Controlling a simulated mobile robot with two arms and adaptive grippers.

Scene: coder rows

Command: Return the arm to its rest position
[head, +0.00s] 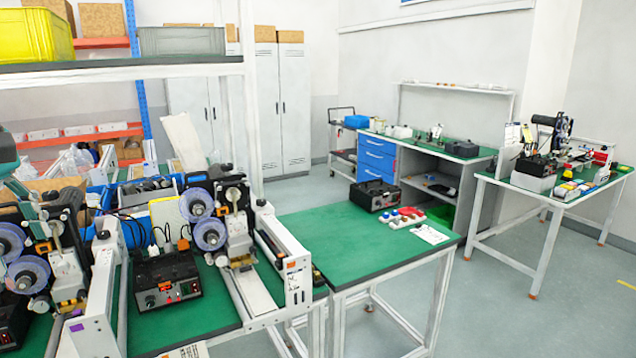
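A teal and dark arm part, which looks like my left arm, comes in at the left edge of the head view. What looks like my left gripper (34,212) hangs below it, in front of the left coding machine (68,262). Its fingers blend into the dark machine parts behind, so I cannot tell whether they are open or shut, or whether they touch the machine. My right arm and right gripper are not in view.
A second coding machine (228,222) and a black control box (166,278) stand on the green bench. A white-framed shelf (120,70) overhangs it. The adjoining green table (340,246) is mostly clear, with a black case (376,194) at the back. Floor is open at right.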

